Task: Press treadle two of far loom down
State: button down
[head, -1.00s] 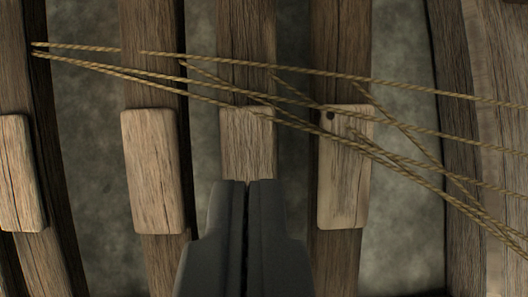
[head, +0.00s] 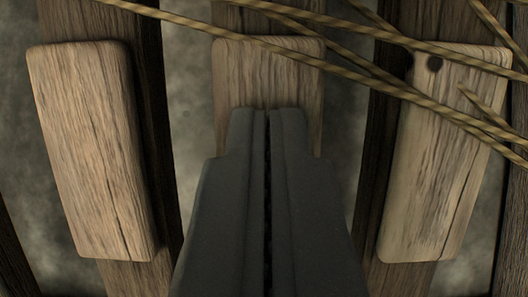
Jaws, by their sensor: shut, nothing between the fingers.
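Three wooden treadles with pale pads show in the head view. The left treadle's pad (head: 95,150) and the right treadle's pad (head: 440,160), which has a dark hole near its top, are in full view apart from crossing cords. The middle treadle's pad (head: 268,75) shows only at its upper part. My gripper (head: 267,112) is shut and empty, with its tips over the middle pad, hiding the pad's lower part. I cannot tell whether the tips touch it. Which treadle is number two cannot be read from this view.
Several twisted cords (head: 330,50) run slantwise across the top and right, over the middle and right pads, close ahead of my fingertips. Grey floor (head: 195,110) shows in the gaps between the treadles.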

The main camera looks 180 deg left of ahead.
notch_tip(320, 180, up, 5)
jog(key=p, duration=0.2)
jog(key=shift+p, duration=0.4)
jog(key=c, duration=1.2)
grip_release()
jog(key=shift+s+r, duration=0.35)
jog(key=shift+r, duration=0.1)
jog(key=o, duration=0.3)
jog(key=s+r+g, duration=0.1)
jog(key=s+r, duration=0.1)
jog(key=s+r+g, duration=0.1)
jog(key=s+r, duration=0.1)
jog(key=s, duration=0.1)
jog(key=shift+s+r+p, duration=0.2)
jog(key=shift+p, duration=0.15)
jog(key=shift+g, duration=0.3)
jog(key=b+x, duration=0.4)
jog(key=x, duration=0.9)
jog(key=shift+w+f+b, duration=0.15)
jog(key=shift+f+b, duration=0.1)
jog(key=shift+b, duration=0.1)
